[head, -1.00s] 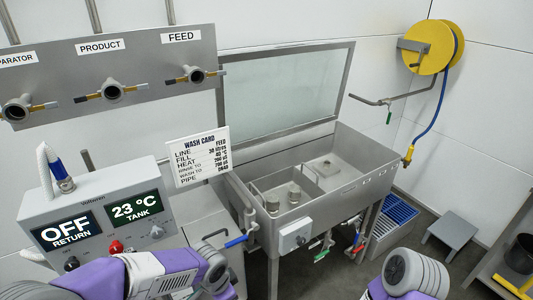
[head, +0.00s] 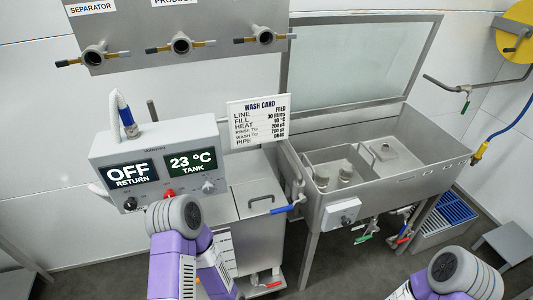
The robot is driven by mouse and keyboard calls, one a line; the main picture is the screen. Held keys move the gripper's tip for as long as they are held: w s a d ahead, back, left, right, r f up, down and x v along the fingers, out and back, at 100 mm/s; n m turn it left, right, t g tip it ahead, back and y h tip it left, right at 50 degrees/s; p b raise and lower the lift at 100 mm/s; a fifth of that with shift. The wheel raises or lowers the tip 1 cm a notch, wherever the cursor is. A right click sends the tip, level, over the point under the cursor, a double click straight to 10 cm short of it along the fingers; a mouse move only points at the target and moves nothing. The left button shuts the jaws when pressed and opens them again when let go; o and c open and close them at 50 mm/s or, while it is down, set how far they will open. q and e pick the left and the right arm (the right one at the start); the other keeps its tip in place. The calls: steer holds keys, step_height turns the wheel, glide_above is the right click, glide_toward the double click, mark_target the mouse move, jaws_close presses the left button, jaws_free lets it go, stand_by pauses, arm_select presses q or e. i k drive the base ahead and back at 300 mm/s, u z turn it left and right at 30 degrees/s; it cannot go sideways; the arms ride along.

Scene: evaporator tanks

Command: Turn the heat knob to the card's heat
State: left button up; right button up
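The wash card (head: 258,121) stands behind the control box; its heat line ends in °C, but the number is too small to read surely. The control box (head: 103,153) shows OFF above RETURN and 23 °C above TANK. On its lower front are a black knob (head: 130,204), a red knob (head: 169,193) partly behind my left arm, and a light grey knob (head: 208,187). Another knob sits on a grey box (head: 345,220) on the tank's front. I cannot tell which is the heat knob. Both my arms show at the bottom, but neither gripper's fingers are visible.
The steel tank (head: 440,165) with an open glass lid (head: 355,60) fills the right. A blue-handled valve lever (head: 283,209) sticks out at its left. Pipe outlets labelled SEPARATOR (head: 92,7) are above. A blue crate (head: 445,215) and a grey stool (head: 510,243) are at right.

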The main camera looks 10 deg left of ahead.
mark_target(208, 188)
steer(key=u, duration=3)
steer(key=k, duration=0.9)
steer(key=z, duration=1.3)
steer(key=i, duration=0.5)
steer(key=z, duration=0.05)
